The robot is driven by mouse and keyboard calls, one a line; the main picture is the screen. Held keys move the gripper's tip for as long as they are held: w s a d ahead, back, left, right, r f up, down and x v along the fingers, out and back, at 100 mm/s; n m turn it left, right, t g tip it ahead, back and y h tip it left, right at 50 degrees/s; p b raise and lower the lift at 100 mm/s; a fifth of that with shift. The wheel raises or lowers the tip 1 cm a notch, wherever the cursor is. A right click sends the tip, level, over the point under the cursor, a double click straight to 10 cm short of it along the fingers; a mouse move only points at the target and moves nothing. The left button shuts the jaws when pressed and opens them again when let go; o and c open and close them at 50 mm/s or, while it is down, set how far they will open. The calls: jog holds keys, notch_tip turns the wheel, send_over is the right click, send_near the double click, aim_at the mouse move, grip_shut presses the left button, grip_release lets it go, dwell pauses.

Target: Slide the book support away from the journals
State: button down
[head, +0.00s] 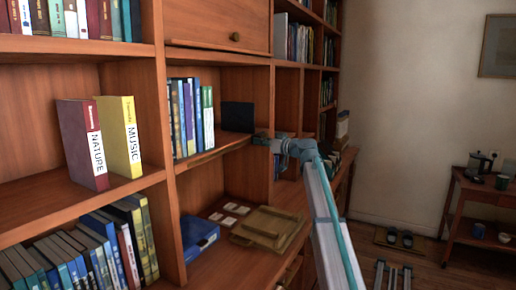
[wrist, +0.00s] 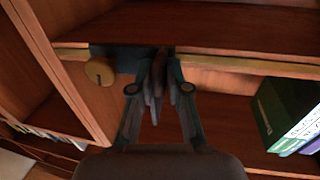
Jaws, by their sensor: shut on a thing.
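The book support is a dark upright plate (head: 237,117) on the middle shelf, to the right of the journals (head: 186,117). The journals stand upright in a row of blue, white and green spines. A narrow gap shows between the last green spine and the plate. My gripper (head: 262,139) is at the shelf's front edge, right of the plate, shut on the book support. In the wrist view my gripper (wrist: 160,88) has its fingers close together at a dark piece by the shelf edge; the fingers hide most of what they hold.
The shelf's right side panel (head: 262,100) stands close to my gripper. A tan round knob (wrist: 100,72) lies just left of the fingers in the wrist view. Red and yellow books stand on the left shelf.

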jog(key=shift+w+d+f, duration=0.15)
jog(key=c, duration=1.2)
grip_release()
jog(key=v, duration=1.2)
